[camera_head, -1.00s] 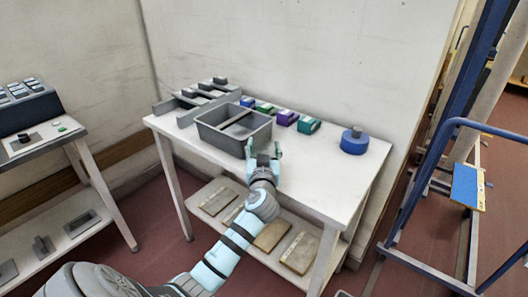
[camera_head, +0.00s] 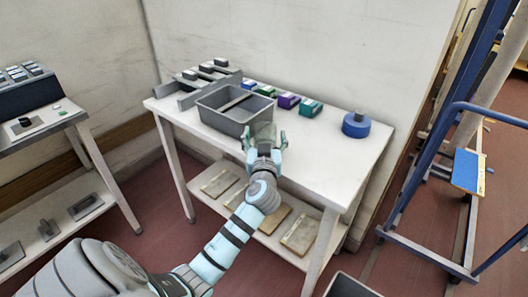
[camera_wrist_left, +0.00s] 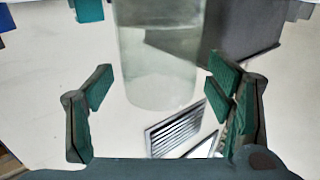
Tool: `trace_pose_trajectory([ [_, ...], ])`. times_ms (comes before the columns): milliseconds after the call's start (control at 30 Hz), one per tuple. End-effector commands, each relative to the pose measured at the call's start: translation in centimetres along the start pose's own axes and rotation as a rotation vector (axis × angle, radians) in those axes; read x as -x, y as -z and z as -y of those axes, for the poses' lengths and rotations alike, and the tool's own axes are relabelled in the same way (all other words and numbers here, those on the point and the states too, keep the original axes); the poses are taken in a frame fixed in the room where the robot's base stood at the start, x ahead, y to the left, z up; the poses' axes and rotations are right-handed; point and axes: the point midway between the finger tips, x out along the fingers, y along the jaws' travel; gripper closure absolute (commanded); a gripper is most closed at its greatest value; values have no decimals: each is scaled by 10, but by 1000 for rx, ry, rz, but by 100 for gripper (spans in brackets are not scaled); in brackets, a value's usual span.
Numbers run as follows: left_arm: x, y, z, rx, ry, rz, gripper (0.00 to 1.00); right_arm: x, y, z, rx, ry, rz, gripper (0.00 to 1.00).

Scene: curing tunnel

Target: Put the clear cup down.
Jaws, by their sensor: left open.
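The clear cup (camera_wrist_left: 155,60) stands upright on the white table (camera_wrist_left: 50,70) in the left wrist view. Its top is cut off by the frame. In the head view it is a faint, see-through shape (camera_head: 264,129) at the table's front edge area. My left gripper (camera_head: 264,138) is open, with a green-padded finger on each side of the cup. In the left wrist view, gaps show between the cup and the fingers (camera_wrist_left: 160,88). My right gripper is not in view.
A grey bin (camera_head: 242,127) stands just left of the cup. Several small coloured boxes (camera_head: 288,101) line the table's back, and a blue round object (camera_head: 356,128) is at the right. A striped patch (camera_wrist_left: 175,130) lies near the cup. Free tabletop lies right of my gripper.

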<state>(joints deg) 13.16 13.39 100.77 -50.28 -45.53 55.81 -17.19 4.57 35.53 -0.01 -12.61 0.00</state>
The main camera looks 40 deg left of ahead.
Motion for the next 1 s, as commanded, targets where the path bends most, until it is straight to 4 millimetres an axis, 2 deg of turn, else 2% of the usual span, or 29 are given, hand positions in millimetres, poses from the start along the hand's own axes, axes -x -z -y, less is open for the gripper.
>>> trace_pose_trajectory([
  [200, 65, 2, 2, 5, -2, 4, 26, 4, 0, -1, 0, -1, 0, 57],
  [300, 92, 2, 2, 4, -1, 3, 26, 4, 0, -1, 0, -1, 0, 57],
  [400, 109, 2, 2, 3, -1, 2, 26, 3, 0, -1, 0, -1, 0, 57],
  [533, 119, 3, 2, 1, 0, 0, 26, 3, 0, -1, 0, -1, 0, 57],
  [1000, 118, 3, 2, 0, -1, 0, 26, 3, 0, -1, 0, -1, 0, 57],
])
